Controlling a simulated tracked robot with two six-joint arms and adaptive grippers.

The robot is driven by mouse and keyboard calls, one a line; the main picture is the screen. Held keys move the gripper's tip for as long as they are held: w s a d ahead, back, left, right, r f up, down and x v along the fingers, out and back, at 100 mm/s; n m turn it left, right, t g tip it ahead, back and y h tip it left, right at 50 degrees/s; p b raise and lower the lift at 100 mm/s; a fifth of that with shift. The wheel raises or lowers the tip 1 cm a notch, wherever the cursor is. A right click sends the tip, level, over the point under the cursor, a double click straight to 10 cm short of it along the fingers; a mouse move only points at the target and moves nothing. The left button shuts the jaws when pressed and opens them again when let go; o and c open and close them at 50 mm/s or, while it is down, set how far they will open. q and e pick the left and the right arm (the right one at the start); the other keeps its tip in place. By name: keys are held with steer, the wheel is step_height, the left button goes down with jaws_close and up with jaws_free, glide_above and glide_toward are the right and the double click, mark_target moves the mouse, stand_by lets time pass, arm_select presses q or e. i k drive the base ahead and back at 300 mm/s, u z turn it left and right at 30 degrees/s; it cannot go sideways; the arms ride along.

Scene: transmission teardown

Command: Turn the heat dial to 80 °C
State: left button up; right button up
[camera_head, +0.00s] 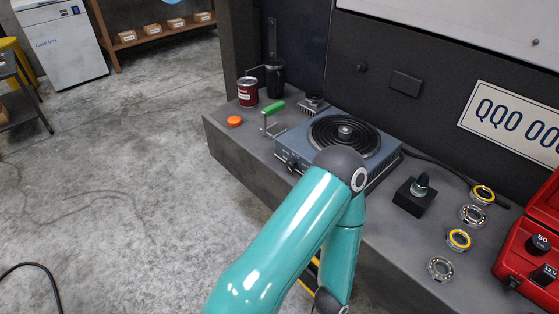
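A blue-grey hot plate (380,166) with a black coil burner stands on the dark bench. A small metal part rests on the middle of the coil (345,133). A dark knob, seemingly the heat dial (291,166), sits on the hot plate's front face. Its markings are too small to read, so its setting cannot be told. One of my teal arms crosses in front of the hot plate and hides part of its front. Neither of my grippers shows in the head view.
A red can (247,92), an orange cap (235,121) and a green-handled tool (273,108) stand left of the hot plate. Right of it are a black block (415,197), several bearing rings (473,215) and a red case (530,245). A cable runs behind them.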

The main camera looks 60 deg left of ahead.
mark_target(290, 165)
steer(key=u, duration=0.1)
steer(key=k, duration=0.4)
steer(key=u, duration=2.8)
steer(key=k, duration=0.1)
steer(key=u, duration=2.4)
steer(key=k, duration=0.1)
steer(key=z, duration=2.55)
steer(key=i, duration=0.6)
steer(key=z, duration=0.2)
steer(key=k, duration=0.6)
steer(key=u, duration=0.15)
